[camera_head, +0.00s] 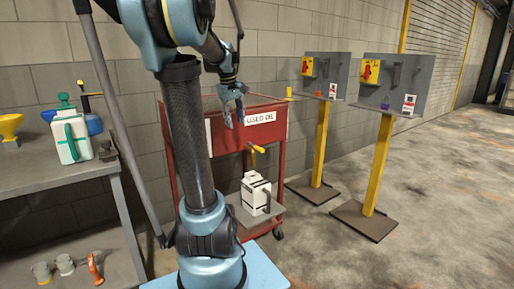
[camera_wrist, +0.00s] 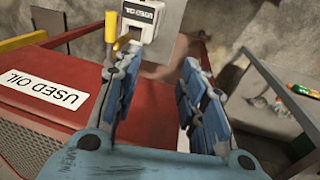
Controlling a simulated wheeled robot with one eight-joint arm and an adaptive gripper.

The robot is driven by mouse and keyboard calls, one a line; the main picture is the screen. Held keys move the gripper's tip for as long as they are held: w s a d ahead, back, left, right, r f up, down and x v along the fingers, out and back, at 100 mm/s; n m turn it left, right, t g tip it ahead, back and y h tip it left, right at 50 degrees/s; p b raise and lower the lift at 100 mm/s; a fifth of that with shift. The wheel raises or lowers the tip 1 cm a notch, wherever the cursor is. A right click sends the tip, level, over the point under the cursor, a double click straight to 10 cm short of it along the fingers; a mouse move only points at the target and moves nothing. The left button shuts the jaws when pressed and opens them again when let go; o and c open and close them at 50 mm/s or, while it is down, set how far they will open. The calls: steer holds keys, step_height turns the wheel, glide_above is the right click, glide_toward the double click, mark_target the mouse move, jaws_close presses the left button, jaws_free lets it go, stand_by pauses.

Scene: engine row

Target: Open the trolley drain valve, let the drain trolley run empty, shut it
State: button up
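The red drain trolley (camera_head: 222,160), labelled USED OIL, stands against the wall; its red body also shows in the wrist view (camera_wrist: 60,60). The yellow valve lever (camera_head: 258,149) sticks out of its front, below the label. In the wrist view the lever (camera_wrist: 122,44) shows by the left fingertip; I cannot tell whether they touch. A white canister (camera_head: 256,196) stands on the trolley's low shelf, below the lever. My gripper (camera_head: 234,121) hangs in front of the label, above and left of the lever. Its blue fingers (camera_wrist: 160,58) are spread with nothing between them.
A grey bench (camera_head: 50,172) on the left holds a white-green jug (camera_head: 71,140) and a yellow funnel (camera_head: 10,126). Two yellow posts (camera_head: 320,145) (camera_head: 378,165) with grey panels stand to the right. The floor on the right is open.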

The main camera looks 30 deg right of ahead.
glide_toward(258, 148)
steer(key=shift+g, duration=0.3)
steer(key=f, duration=0.2)
steer(key=d+f, duration=0.1)
steer(key=f, duration=0.2)
steer(key=d+f, duration=0.1)
steer(key=f, duration=0.2)
steer(key=shift+w+f, duration=0.2)
steer(key=shift+w, duration=0.2)
steer(key=shift+c, duration=0.6)
jaws_close()
